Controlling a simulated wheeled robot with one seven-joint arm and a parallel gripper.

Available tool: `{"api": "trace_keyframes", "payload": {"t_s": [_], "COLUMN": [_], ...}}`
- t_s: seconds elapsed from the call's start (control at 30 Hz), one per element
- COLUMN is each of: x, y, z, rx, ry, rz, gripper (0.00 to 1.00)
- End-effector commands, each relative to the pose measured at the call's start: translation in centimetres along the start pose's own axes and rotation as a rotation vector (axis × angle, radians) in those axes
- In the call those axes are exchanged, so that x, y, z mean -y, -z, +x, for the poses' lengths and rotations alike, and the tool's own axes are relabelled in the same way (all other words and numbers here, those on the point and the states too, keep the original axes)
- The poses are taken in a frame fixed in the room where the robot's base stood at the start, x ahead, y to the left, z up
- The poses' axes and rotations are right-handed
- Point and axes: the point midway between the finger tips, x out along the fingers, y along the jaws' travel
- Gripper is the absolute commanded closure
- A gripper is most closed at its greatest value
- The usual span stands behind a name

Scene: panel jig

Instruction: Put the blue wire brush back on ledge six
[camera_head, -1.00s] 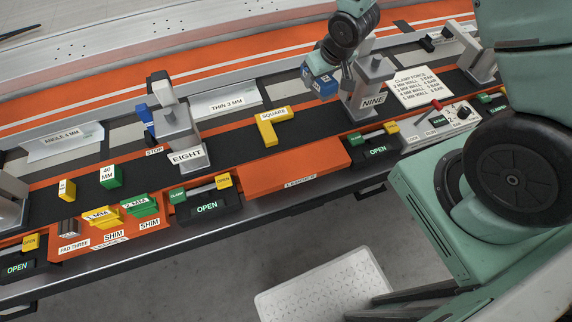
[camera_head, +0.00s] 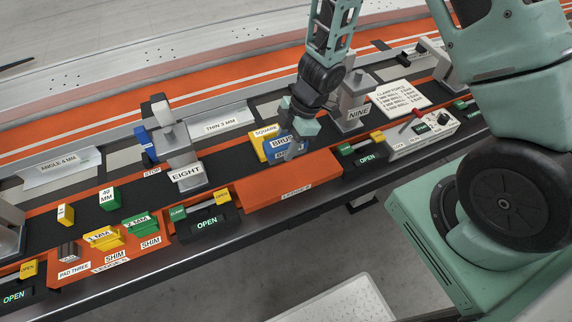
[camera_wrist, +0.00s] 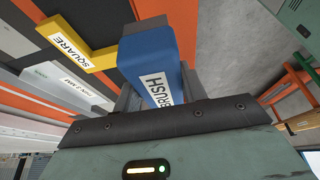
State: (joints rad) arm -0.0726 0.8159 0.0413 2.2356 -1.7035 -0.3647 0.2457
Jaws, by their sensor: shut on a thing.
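The blue wire brush (camera_head: 282,143), with a white label reading BRUSH, is held in my gripper (camera_head: 294,140). In the wrist view the brush (camera_wrist: 157,60) sits between the two fingers of my gripper (camera_wrist: 155,88), which is shut on it. The orange ledge (camera_head: 290,181) with a label on its front edge is just below and in front of the brush; the label looks like LEDGE 6, but it is small. I cannot tell whether the brush touches the ledge. The yellow square (camera_head: 261,137) is close behind the brush, partly hidden by it.
Clamp post eight (camera_head: 182,160) stands left of the ledge and post nine (camera_head: 354,103) right. Clamp switches marked OPEN (camera_head: 207,222) flank the ledge. A control box (camera_head: 423,136) is further right. Shims (camera_head: 104,238) fill the left ledge. The orange ledge's top looks clear.

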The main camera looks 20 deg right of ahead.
Motion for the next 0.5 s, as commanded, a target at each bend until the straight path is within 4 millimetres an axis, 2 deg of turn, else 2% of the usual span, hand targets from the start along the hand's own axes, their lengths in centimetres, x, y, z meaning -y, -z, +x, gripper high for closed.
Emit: {"api": "trace_keyframes", "payload": {"t_s": [0.03, 0.1, 0.27, 0.5], "x": [0.0, 0.1, 0.0, 0.0], "y": [-0.6, -1.0, -1.5, -2.7], "z": [1.4, 2.4, 3.6, 6.5], "rx": [-0.001, -0.002, 0.0, 0.0], "ry": [0.002, 0.002, 0.0, 0.001], "rz": [0.004, 0.004, 0.003, 0.003], "gripper": [0.8, 0.8, 0.8, 0.8]}}
